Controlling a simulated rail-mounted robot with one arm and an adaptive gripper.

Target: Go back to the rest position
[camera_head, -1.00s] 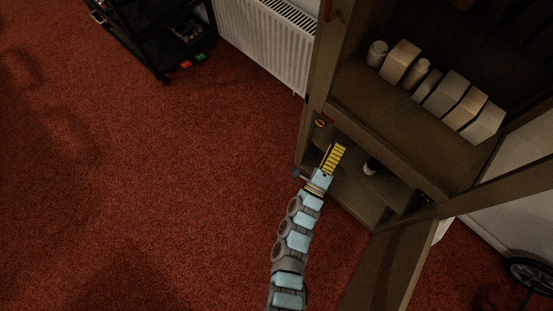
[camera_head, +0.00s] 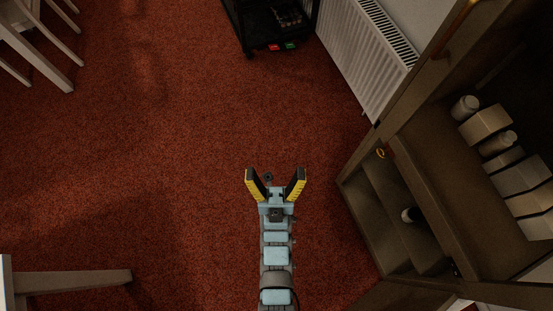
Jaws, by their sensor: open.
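My gripper (camera_head: 275,180) is at the end of my arm, in the lower middle of the picture. Its two yellow-and-black fingers are spread wide apart. Nothing is between them. It is over bare red carpet, to the left of the open wooden cabinet (camera_head: 424,188) and clear of it. No held object is seen.
A radiator (camera_head: 367,52) and black cart (camera_head: 268,25) stand at the back. White furniture (camera_head: 70,281) shows at the left. The middle carpet is free.

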